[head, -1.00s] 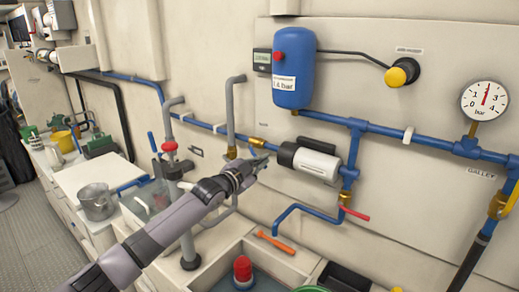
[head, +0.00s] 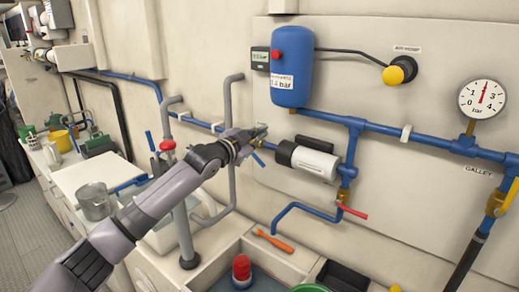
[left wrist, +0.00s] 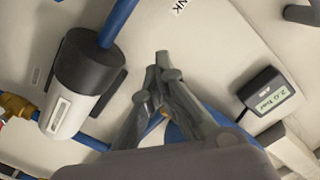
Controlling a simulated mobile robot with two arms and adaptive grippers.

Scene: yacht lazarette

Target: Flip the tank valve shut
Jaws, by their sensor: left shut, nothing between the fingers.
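The tank valve is mostly hidden behind my left gripper in the head view. Its small blue lever (head: 259,158) shows just below the fingers, slanting down to the right. My left gripper (head: 263,131) is shut and empty, in front of the blue pipe beside the grey pump. In the left wrist view the shut fingers (left wrist: 162,60) point at the bare wall, with a glint of brass and some blue partly hidden behind them. Part of a label reading "NK" (left wrist: 180,7) shows at the top. I cannot tell whether the fingers touch the lever.
The grey and white pump (head: 308,159) is just right of the gripper. It also shows in the left wrist view (left wrist: 68,112). A blue tank (head: 291,75) hangs above. A grey standpipe (head: 229,100) rises behind the gripper. A red-handled valve (head: 352,211) is lower right.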

